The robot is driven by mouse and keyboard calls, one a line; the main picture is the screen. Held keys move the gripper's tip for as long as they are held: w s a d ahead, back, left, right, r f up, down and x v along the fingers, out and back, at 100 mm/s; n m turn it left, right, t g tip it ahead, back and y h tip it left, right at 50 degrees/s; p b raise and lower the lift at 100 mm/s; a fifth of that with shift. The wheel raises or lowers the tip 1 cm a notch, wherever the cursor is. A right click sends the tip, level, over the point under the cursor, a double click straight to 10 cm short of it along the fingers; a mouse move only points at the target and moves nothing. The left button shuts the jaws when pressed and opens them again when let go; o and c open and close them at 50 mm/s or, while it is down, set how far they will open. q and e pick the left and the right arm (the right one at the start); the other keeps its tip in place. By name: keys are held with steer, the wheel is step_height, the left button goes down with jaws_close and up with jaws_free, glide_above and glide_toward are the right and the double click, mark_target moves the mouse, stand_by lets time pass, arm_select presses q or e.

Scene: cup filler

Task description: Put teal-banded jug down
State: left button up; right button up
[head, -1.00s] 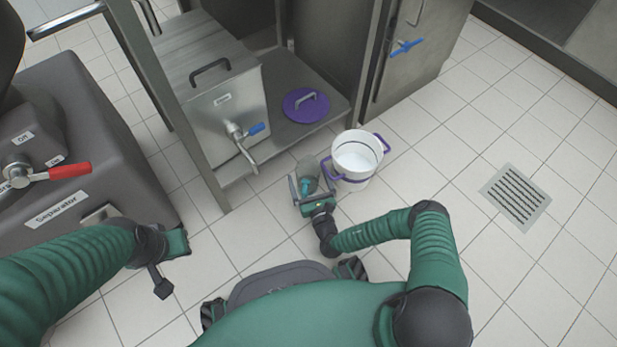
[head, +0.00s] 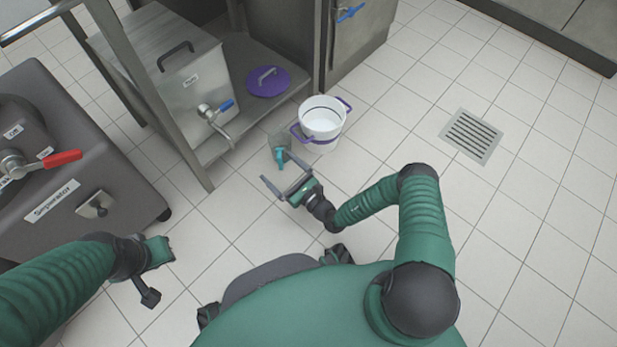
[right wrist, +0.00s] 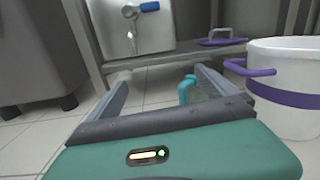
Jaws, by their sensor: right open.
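The jug (head: 280,143) is see-through grey with a teal handle (head: 279,157). It stands on the tiled floor beside a white bucket. My right gripper (head: 278,167) is open and empty, just in front of the jug on the handle side, its fingers pointing towards it. In the right wrist view the teal handle (right wrist: 187,90) shows between the fingers near the right one, which hides part of the jug's body. No grip on the handle shows. My left gripper (head: 150,270) hangs at lower left, away from the jug; its jaws are unclear.
The white bucket (head: 322,118) with purple handles stands close behind the jug, to the right. A steel tank (head: 190,90) with a blue-handled tap and a purple lid (head: 267,83) sit on the low shelf. The separator (head: 60,160) is at left. Floor on the right is clear.

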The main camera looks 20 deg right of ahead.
steer(key=s+a+r+n+g+y, duration=0.75)
steer(key=a+n+g+y, duration=0.2)
steer(key=a+n, duration=0.2)
steer(key=s+r+n+g+h, duration=0.2)
steer(key=s+n+g+h, duration=0.1)
steer(key=s+n+g, duration=0.65)
steer(key=s+d+r+n+h, duration=0.3)
steer(key=s+d+n+h, duration=0.15)
steer(key=d+h, duration=0.25)
steer(key=d+r+n+t+h, duration=0.4)
steer(key=d+r, duration=0.4)
steer(key=r, duration=0.2)
steer(key=shift+d+n+h, duration=0.25)
steer(key=shift+n+h, duration=0.5)
steer(key=shift+n, duration=0.1)
